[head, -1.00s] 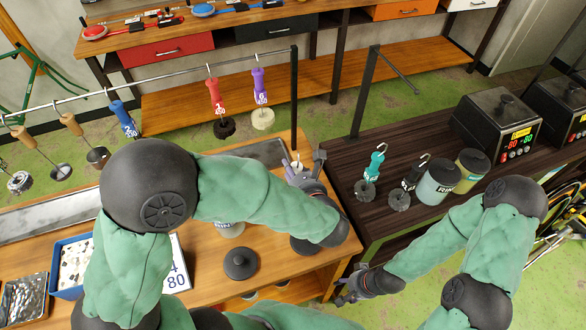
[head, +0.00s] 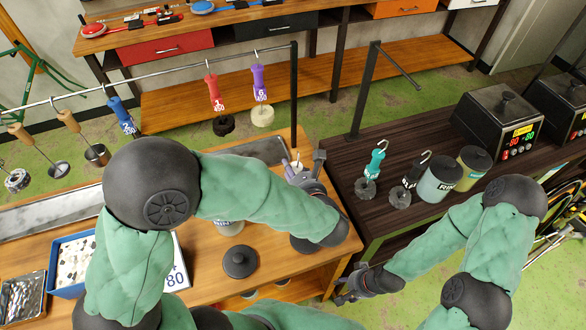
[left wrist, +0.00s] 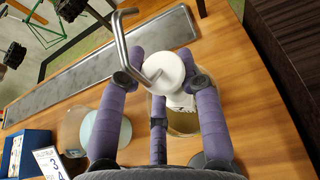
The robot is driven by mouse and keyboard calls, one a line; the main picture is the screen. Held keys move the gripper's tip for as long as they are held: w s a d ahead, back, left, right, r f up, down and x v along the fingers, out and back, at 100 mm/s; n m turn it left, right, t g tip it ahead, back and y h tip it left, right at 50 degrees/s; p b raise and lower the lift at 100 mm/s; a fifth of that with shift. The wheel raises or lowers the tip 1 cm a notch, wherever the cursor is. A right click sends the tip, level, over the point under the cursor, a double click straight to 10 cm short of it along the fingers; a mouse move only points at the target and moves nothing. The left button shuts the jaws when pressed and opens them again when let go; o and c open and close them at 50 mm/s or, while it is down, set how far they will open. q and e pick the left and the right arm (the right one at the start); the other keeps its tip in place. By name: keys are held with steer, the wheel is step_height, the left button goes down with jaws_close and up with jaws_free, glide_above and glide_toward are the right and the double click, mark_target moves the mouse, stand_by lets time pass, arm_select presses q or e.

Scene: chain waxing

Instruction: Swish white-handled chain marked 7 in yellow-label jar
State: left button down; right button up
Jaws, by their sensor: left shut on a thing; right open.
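My left gripper (head: 305,178) is shut on the white handle, whose top shows in the head view (head: 297,163). In the left wrist view the white handle (left wrist: 170,72) is between the purple fingers, its metal hook pointing up toward the camera. The number on the handle and the chain below are hidden. A jar with amber-looking contents (left wrist: 183,120) lies beneath the handle in the wrist view; its label cannot be read, and I cannot tell whether the chain is inside. My right gripper (head: 352,289) is open and empty, low beside the dark bench.
A black lid (head: 240,262) lies on the wooden table. Red (head: 214,92) and purple (head: 259,82) handles hang with others on the rail. Teal and black handled chains, a RINSE-like jar (head: 438,180), a yellowish jar (head: 473,165) and heaters (head: 497,122) stand on the dark bench.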

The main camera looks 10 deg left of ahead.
mark_target(293, 166)
arm_select(q)
step_height(293, 166, up, 4)
steer(key=shift+f+p, duration=0.1)
steer(key=shift+p, duration=1.15)
step_height(293, 166, down, 4)
steer(key=b, duration=0.3)
step_height(293, 166, up, 15)
steer(key=p, duration=1.2)
